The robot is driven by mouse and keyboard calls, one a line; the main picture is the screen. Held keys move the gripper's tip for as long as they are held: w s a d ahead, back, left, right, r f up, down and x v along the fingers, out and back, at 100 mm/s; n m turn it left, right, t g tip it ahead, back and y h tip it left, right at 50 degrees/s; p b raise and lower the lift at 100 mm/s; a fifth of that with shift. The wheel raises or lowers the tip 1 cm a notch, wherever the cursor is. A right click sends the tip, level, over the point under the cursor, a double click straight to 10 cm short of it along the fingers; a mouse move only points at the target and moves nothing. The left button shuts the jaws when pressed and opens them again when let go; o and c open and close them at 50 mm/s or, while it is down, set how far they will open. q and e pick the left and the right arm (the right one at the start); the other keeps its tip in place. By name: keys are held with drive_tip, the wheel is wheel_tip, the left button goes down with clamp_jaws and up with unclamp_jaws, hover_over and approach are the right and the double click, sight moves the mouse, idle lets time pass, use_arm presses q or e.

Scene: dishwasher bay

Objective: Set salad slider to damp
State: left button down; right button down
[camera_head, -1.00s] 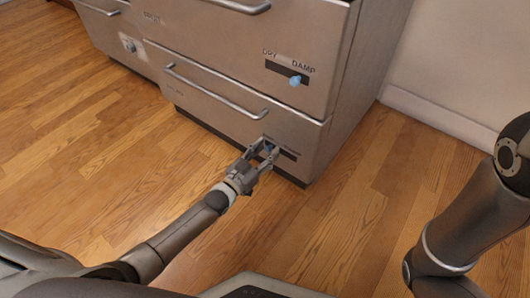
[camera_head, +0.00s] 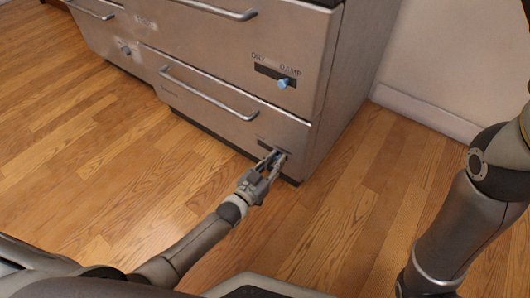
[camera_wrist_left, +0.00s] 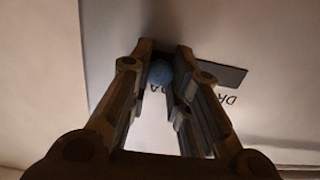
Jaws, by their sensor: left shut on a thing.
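The lower drawer front carries a dark slider slot (camera_head: 262,141) near its right end; its small drawer label is too blurred to read. My left gripper (camera_head: 273,157) is at this slot, shut on the blue slider knob (camera_wrist_left: 160,73). In the left wrist view, the slot (camera_wrist_left: 222,73) runs bare to the right of the knob, toward upside-down "DR" letters. The knob sits by the "DA" lettering, partly hidden by the fingers (camera_wrist_left: 160,85). The slot's other end is hidden. My right gripper is out of view.
The upper drawer has its own blue slider (camera_head: 283,84) at the DAMP side. Long bar handles (camera_head: 205,92) stick out from the drawers. Another knob (camera_head: 126,50) is on the left unit. The wooden floor (camera_head: 90,160) is clear; a wall (camera_head: 440,60) stands at right.

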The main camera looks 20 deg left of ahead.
sight(285, 135)
use_arm(q)
drive_tip(key=shift+s+d, duration=0.15)
drive_tip(key=shift+d, duration=0.15)
drive_tip(key=c, duration=1.3)
unclamp_jaws()
drive_tip(key=shift+d, duration=0.1)
wheel_tip(285, 135, up, 10)
